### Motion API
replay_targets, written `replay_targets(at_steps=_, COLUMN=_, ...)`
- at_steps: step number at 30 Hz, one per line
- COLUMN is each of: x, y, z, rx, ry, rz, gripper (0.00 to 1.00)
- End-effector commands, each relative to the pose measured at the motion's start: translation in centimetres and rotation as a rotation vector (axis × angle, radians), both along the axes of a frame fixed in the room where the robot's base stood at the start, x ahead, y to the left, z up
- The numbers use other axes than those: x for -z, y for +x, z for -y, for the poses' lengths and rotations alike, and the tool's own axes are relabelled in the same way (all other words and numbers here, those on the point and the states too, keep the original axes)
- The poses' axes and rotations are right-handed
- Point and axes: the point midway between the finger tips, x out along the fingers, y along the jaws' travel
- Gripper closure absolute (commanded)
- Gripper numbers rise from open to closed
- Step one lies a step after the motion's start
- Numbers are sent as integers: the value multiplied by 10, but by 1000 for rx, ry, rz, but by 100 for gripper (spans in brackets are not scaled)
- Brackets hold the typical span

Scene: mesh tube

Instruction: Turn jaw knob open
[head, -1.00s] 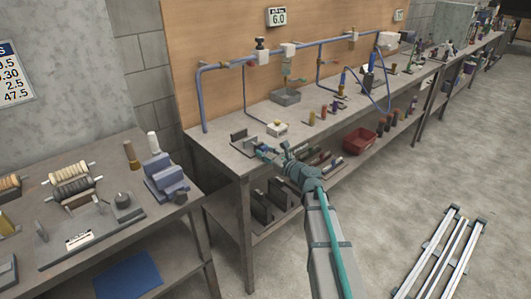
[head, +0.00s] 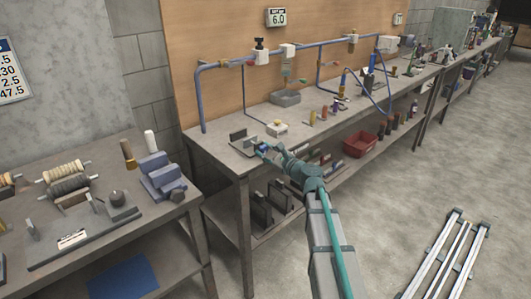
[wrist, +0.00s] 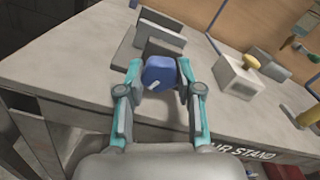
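A blue knob (wrist: 158,73) with a small white pointer sits on the near face of a grey jaw fixture (wrist: 160,38) on the bench. In the head view the fixture (head: 240,137) stands at the bench's near left corner. My gripper (wrist: 159,72) has one teal and grey finger at each side of the knob. The fingertips are very close to the knob's sides. I cannot tell whether they press on it. In the head view my gripper (head: 264,150) reaches the fixture and partly hides the knob.
A white box with a yellow button (wrist: 240,75) stands on the bench right of the fixture. A blue pipe (head: 220,64) runs above the bench. A red bin (head: 361,143) is on the shelf below. Another bench (head: 60,250) stands at the left. The floor at right has free room.

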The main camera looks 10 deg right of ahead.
Motion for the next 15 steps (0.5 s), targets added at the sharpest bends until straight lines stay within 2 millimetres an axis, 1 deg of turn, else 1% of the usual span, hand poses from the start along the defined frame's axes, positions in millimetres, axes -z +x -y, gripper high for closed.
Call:
replay_targets(at_steps=1, x=0, y=0, z=0, rx=0, ry=0, rz=0, gripper=53)
replay_targets(at_steps=3, x=0, y=0, z=0, rx=0, ry=1, rz=-1, gripper=42)
replay_targets(at_steps=15, x=-1, y=0, z=0, rx=0, ry=15, rz=-9, gripper=41)
